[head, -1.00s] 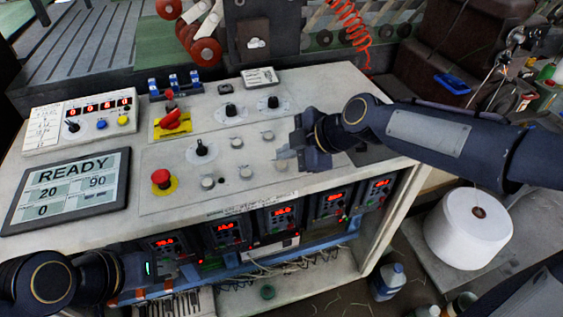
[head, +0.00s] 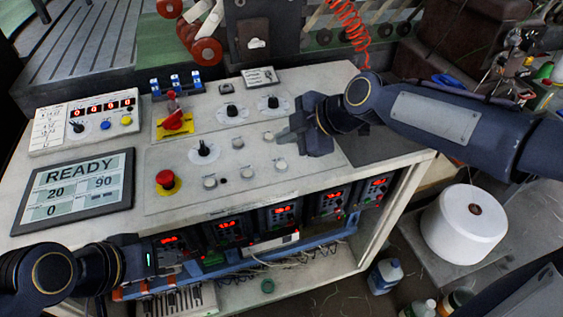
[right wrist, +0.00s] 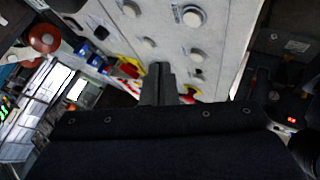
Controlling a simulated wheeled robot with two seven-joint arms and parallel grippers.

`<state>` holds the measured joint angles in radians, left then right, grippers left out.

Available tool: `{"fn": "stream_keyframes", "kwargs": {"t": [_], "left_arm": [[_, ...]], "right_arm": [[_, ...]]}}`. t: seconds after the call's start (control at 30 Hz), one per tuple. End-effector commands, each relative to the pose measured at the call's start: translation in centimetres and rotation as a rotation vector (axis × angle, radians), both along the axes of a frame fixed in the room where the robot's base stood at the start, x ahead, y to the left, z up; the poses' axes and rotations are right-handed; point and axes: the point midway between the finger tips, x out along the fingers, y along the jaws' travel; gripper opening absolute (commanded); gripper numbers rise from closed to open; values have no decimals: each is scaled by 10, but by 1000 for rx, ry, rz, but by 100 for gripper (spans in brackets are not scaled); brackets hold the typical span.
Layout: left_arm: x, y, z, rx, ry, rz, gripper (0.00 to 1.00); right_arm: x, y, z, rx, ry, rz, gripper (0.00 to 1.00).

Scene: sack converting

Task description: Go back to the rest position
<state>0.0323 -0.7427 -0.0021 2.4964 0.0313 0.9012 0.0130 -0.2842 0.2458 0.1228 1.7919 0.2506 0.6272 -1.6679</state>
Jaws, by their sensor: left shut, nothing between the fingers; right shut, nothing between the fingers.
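My right gripper (head: 290,138) is shut and empty. It is over the right part of the sloped control panel (head: 225,180), close to the small round knobs. In the right wrist view its closed fingers (right wrist: 158,75) point toward the panel, with nothing between them. My left gripper (head: 192,255) is shut and empty. It is low at the front left of the console, in front of the row of drive units with red displays (head: 228,230).
The panel carries a red mushroom button (head: 165,178), a red and yellow switch (head: 174,122), black knobs and a READY screen (head: 78,190). A white thread cone (head: 464,224) and a bottle (head: 385,276) stand at the right. A red coiled hose (head: 350,25) hangs behind.

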Motion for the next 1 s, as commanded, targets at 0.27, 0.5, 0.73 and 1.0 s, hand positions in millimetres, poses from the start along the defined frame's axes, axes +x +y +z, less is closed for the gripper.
{"fn": "stream_keyframes", "kwargs": {"t": [0.27,0.5,0.73,1.0], "left_arm": [[0,0,0,0,0,0,0],[0,0,0,0,0,0,0],[0,0,2,0,0,0,0],[0,0,6,0,0,0,0]], "right_arm": [[0,0,0,0,0,0,0],[-1,-1,0,1,2,-3,0],[-37,-61,7,68,171,-279,0],[-154,-165,-18,325,595,-1032,0]]}}
